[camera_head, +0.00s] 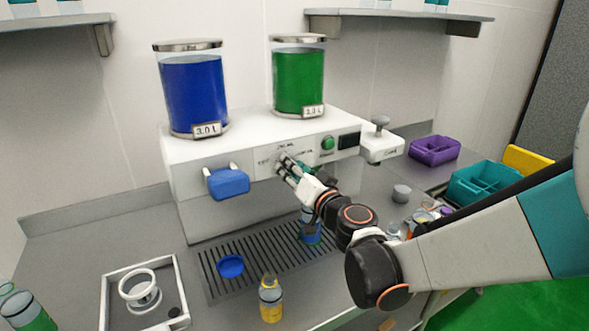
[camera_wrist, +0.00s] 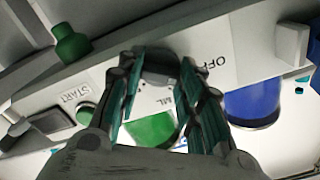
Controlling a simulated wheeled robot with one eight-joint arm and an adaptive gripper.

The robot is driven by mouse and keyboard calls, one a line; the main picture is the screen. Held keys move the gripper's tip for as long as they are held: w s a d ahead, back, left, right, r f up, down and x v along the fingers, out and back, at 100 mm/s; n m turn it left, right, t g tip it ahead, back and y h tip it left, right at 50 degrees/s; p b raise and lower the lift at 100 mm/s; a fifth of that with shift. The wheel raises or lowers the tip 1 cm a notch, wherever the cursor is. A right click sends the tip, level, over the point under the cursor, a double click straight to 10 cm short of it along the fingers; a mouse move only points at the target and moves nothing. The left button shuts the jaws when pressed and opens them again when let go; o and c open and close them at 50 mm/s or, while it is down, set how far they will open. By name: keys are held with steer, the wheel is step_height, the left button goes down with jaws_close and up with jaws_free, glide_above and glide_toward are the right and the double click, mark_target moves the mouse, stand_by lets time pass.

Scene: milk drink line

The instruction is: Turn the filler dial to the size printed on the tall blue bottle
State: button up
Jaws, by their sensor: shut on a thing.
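The filler (camera_head: 190,160) is a white machine with a front panel. My gripper (camera_head: 284,164) reaches its panel from the right. In the wrist view my gripper (camera_wrist: 160,68) is shut on the dark grey dial (camera_wrist: 160,75), with a finger on each side of it. The words OFF, ML and START are readable around it; the dial's pointer and size numbers are not clear. A blue bottle (camera_head: 311,236) stands on the drip grate below, partly hidden by my arm; its printed size cannot be read.
A blue lever (camera_head: 228,183) sticks out left of the dial. A green button (camera_head: 328,143) is to its right. A blue disc (camera_head: 230,266) lies on the grate, and a yellow bottle (camera_head: 271,300) stands in front. Purple (camera_head: 434,151) and teal (camera_head: 485,183) bins are at the right.

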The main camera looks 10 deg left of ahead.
steer(key=shift+f+m+b, duration=0.2)
steer(key=shift+m+b, duration=0.75)
steer(key=shift+m, duration=10.45)
steer(key=o, duration=1.1)
steer(key=shift+c, duration=0.2)
